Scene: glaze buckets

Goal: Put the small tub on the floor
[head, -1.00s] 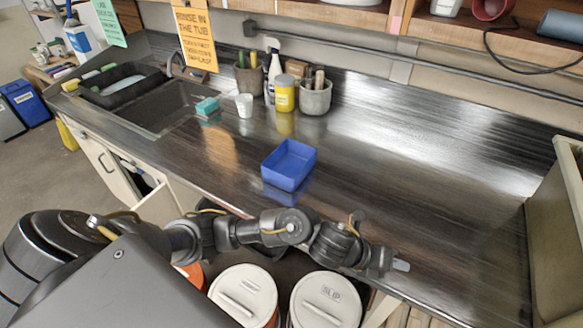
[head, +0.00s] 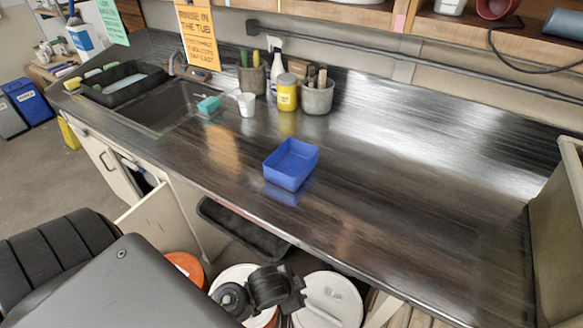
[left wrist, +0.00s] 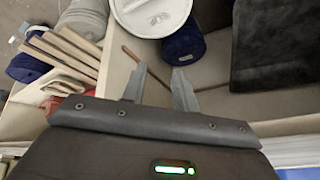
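The small tub, a blue open rectangular one (head: 291,164), stands upright on the dark counter (head: 400,200) near its front edge in the head view. It looks empty, and no gripper touches it. My left arm hangs low in front of the counter, over the bucket lids; its gripper is not clearly seen in the head view. In the left wrist view the two grey fingers of my left gripper (left wrist: 158,82) are apart with nothing between them. My right gripper is in neither current view.
White-lidded buckets (head: 328,298) and an orange one (head: 185,266) stand below the counter front. A black tray (head: 240,230) sits under the counter edge. A yellow jar (head: 286,92), a white cup (head: 246,104) and a sink (head: 165,105) are behind. Counter right of the tub is clear.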

